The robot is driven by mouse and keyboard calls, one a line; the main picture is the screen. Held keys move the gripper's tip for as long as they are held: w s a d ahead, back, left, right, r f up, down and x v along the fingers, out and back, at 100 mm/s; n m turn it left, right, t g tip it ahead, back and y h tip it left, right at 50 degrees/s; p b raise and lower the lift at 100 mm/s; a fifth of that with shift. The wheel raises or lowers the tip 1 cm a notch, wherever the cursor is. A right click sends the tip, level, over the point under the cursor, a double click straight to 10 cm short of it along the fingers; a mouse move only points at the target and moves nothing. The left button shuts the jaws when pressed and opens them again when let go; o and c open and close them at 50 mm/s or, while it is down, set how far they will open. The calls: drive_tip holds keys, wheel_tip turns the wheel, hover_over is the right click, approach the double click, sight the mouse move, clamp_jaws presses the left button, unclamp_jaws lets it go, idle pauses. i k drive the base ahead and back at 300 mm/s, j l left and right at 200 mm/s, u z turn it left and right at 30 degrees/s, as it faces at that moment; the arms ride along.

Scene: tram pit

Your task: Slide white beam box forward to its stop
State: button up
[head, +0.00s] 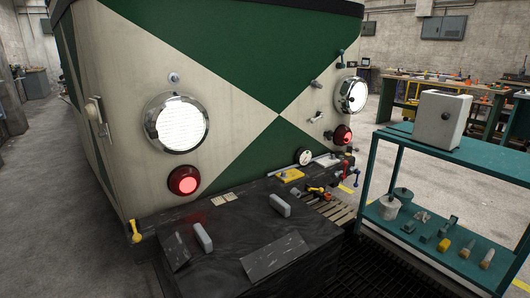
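A white box (441,118) with a small dark round knob on its front face stands upright on the top shelf of a teal cart (478,163) at the right. It is the only white box I see, and it stands near the shelf's left end. No stop can be made out on the shelf. My gripper is not in view, and nothing touches the box.
A green and cream tram front (200,65) fills the left and middle, with lit headlamps (176,124) and red lamps. A black cover (245,250) with grey handles juts out below. The cart's lower shelf holds jars (389,207) and small parts. Workbenches stand behind.

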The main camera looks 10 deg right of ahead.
sight(442, 117)
drive_tip(key=i+l+z, duration=0.5)
drive_tip(key=i, duration=0.25)
drive_tip(key=l, duration=0.35)
drive_tip(key=i+l+z, duration=0.15)
drive_tip(key=l, duration=0.55)
drive_tip(key=i+z, duration=0.05)
